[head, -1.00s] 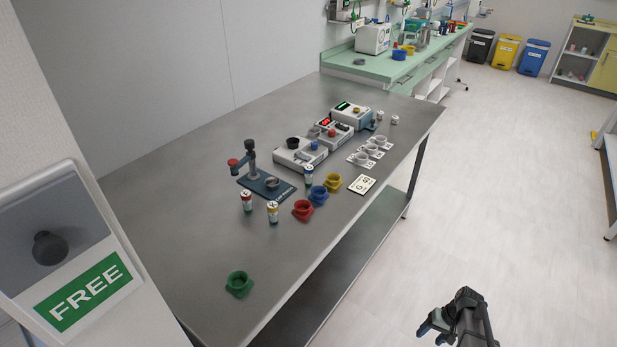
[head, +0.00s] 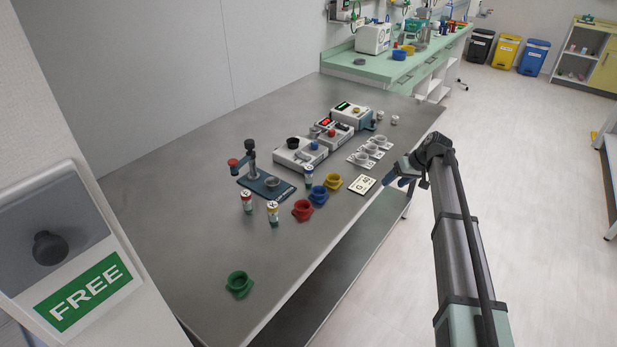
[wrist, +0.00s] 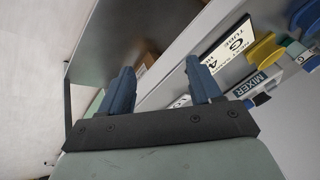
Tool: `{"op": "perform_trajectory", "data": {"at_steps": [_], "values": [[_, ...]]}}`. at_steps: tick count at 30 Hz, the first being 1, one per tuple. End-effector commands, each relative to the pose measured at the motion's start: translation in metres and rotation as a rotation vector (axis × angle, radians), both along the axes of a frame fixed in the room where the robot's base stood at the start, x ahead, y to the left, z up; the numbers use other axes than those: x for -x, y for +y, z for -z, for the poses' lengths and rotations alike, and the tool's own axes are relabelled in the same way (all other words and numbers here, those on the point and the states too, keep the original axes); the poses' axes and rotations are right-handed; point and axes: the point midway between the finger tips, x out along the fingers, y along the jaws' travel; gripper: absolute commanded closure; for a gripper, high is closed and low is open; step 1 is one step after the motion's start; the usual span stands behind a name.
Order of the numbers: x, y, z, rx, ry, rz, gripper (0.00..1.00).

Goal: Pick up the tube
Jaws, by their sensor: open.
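Several small upright tubes stand on the steel table (head: 190,225). One tube (head: 247,202) has a red band, one tube (head: 272,213) a yellow top, and one tube (head: 308,176) a blue band. Which one the task means cannot be told. A white card (head: 363,185) with printed marks lies near the table's right edge. My gripper (head: 395,181) is open and empty by the table's right edge, right of the card. Its two blue fingers (wrist: 160,64) are spread apart in the wrist view.
Red (head: 302,210), blue (head: 319,195), yellow (head: 333,181) and green (head: 239,284) cups stand on the table. A stand on a blue base (head: 262,195), white devices (head: 299,154) and white cups (head: 361,159) are behind. The front left of the table is mostly clear.

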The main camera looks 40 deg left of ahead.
Motion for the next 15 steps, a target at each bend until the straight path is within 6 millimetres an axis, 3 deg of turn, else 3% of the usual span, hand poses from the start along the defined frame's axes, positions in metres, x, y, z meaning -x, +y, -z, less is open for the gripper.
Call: {"op": "perform_trajectory", "data": {"at_steps": [1,6,15], "values": [[-0.001,0.03,-0.024,0.01,-0.012,-0.034,0.36],[0.029,0.107,-0.082,0.093,-0.023,-0.11,0.36],[0.107,0.2,-0.133,0.335,-0.029,-0.134,0.36]]}}
